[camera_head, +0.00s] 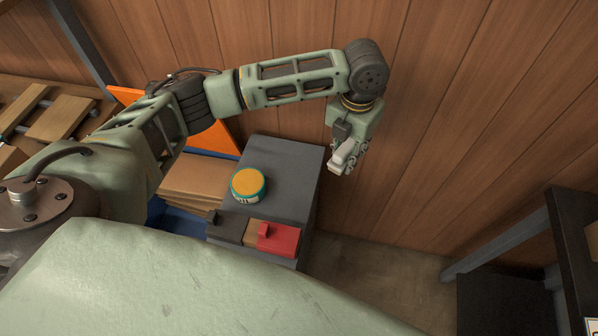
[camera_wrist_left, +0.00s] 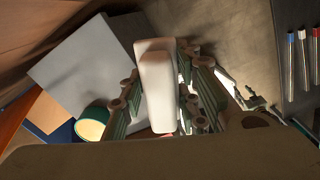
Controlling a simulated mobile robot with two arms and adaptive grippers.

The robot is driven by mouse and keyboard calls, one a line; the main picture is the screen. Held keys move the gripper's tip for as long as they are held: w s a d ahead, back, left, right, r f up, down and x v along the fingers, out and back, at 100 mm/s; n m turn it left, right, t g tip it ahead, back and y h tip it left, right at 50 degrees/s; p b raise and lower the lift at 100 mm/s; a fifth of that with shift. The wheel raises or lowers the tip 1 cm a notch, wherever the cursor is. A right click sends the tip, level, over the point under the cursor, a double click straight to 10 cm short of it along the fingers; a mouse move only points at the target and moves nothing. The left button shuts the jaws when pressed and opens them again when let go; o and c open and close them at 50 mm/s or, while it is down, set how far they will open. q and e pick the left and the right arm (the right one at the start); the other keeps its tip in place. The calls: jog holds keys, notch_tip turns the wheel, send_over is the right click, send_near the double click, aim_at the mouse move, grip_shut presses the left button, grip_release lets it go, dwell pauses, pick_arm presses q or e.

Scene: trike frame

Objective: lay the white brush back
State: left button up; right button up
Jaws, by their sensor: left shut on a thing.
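The white brush (camera_head: 345,155) is held in my left gripper (camera_head: 349,150), at the end of the arm that reaches in from the left. It hangs in the air to the right of a dark grey cabinet top (camera_head: 283,160). In the left wrist view the brush (camera_wrist_left: 157,85) is a pale, rounded block standing lengthwise between the two green fingers of the gripper (camera_wrist_left: 158,98), which are shut on it. The cabinet top (camera_wrist_left: 85,70) lies behind and to the left of it there. My right gripper cannot be made out in either view.
A round tin with an orange-yellow top (camera_head: 248,184) stands on the cabinet. A red block (camera_head: 278,239) and a dark block (camera_head: 228,228) sit at its front edge. A wooden wall (camera_head: 450,110) rises behind. A dark shelf (camera_head: 575,250) stands at right, with floor between.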

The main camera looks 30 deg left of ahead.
pick_arm(q)
jog(key=p, duration=0.2)
send_over(299, 173)
notch_tip(299, 173, down, 6)
jog(key=shift+d+f, duration=0.15)
jog(key=shift+f, duration=0.25)
notch_tip(299, 173, down, 4)
jog(key=shift+r, duration=0.1)
jog(key=shift+f, duration=0.25)
jog(key=o, duration=1.2)
jog(key=shift+o, duration=0.2)
jog(key=shift+r, duration=0.1)
